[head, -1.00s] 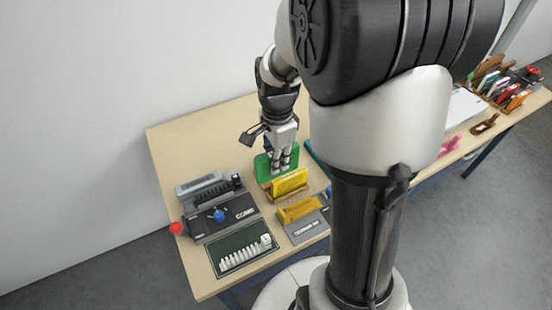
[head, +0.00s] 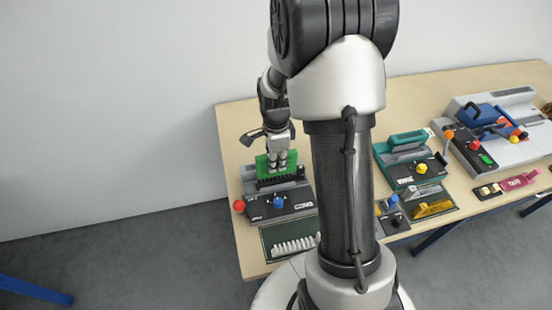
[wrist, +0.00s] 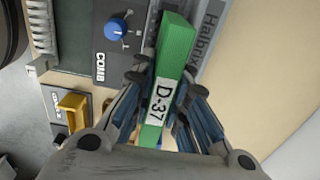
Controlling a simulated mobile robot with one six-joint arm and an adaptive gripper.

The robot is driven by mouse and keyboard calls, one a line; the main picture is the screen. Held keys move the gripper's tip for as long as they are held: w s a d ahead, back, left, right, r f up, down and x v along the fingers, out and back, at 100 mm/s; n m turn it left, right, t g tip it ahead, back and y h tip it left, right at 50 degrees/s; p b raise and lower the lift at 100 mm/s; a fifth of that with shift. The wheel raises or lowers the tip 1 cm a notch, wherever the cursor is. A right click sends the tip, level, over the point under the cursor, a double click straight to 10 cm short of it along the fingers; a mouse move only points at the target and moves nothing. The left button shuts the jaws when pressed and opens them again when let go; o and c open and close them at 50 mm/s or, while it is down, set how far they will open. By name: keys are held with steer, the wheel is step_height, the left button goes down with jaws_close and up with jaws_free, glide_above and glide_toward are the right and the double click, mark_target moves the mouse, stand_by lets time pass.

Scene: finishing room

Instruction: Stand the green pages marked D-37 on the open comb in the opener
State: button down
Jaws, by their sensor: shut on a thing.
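The green pages (head: 264,164), marked D-37 on a white label, are a thick green block in my gripper (head: 279,163). In the wrist view the green pages (wrist: 176,45) lie between the fingers, label facing the camera. My gripper is shut on them. In the head view they are upright over the grey and black opener (head: 300,204), which has a blue knob and the word COMB. A black toothed comb (head: 281,180) shows in the opener just below the pages. I cannot tell whether the pages touch the comb or are just above it.
A red ball-ended lever (head: 239,206) sticks out at the opener's left. A dark mat with white combs (head: 294,245) lies in front. My arm column hides the table's middle. A teal machine (head: 408,160) and a larger grey machine (head: 497,150) stand to the right.

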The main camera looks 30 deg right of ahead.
mark_target(276, 174)
steer(key=shift+f+b, duration=1.25)
steer(key=shift+f, duration=0.7)
steer(key=shift+f+b, duration=0.35)
steer(key=shift+f, duration=0.25)
steer(key=c, duration=1.8)
jaws_free()
steer(key=shift+c, duration=0.2)
steer(key=shift+r+p, duration=4.2)
steer(key=shift+r, duration=1.35)
